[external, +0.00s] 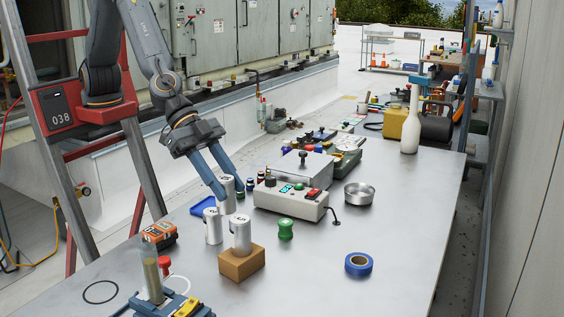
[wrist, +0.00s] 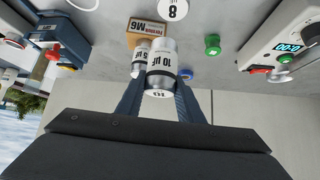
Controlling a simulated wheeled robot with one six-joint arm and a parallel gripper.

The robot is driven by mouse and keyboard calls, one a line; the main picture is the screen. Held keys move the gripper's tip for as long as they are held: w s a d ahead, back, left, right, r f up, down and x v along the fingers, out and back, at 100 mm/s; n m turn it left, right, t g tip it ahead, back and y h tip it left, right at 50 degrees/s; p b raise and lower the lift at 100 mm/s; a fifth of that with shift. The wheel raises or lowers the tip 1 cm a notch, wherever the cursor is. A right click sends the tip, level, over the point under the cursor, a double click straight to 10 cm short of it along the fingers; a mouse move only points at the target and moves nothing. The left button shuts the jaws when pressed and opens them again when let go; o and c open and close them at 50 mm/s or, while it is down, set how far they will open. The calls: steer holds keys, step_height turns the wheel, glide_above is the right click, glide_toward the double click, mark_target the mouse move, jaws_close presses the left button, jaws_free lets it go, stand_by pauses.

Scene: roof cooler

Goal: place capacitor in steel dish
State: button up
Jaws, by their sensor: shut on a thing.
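My gripper (external: 224,185) is shut on a silver cylindrical capacitor (external: 227,201), held upright between its blue fingers. In the wrist view this capacitor (wrist: 160,70) is marked "10 µF". I cannot tell whether its base touches the table. The steel dish (external: 359,194) is a shallow round metal bowl to the right, beyond the grey control box; it looks empty. Two similar silver cylinders are near my gripper: one (external: 213,227) stands on the table, and another (external: 240,237) stands on a brown block (external: 242,264).
A grey control box (external: 291,197) with buttons and a lit display stands between my gripper and the dish. A green spool (external: 286,229) and a blue tape roll (external: 358,264) are in front of it. A white bottle (external: 411,125) stands behind the dish.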

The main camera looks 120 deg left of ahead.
steer(key=s+a+n+y+p, duration=0.25)
steer(key=s+a, duration=0.45)
steer(key=a, duration=0.5)
steer(key=s+a+n+y+p, duration=0.1)
steer(key=s+a+n+y, duration=0.15)
steer(key=s+a, duration=0.8)
steer(key=w+a+m+h+b, duration=0.25)
steer(key=w+a, duration=0.25)
steer(key=w, duration=0.7)
steer(key=w+a+m+h+b, duration=0.1)
steer(key=w+a+b, duration=0.35)
steer(key=w, duration=0.75)
steer(key=w+a+m+h+b, duration=0.2)
steer(key=w+a, duration=0.3)
steer(key=w, duration=0.8)
steer(key=shift+n+y, duration=0.25)
steer(key=f, duration=0.3)
steer(key=f+p, duration=0.1)
steer(key=f, duration=0.2)
steer(key=f+p, duration=0.1)
steer(key=f, duration=0.2)
steer(key=shift+s, duration=0.25)
steer(key=shift+f, duration=0.1)
steer(key=o, duration=1.2)
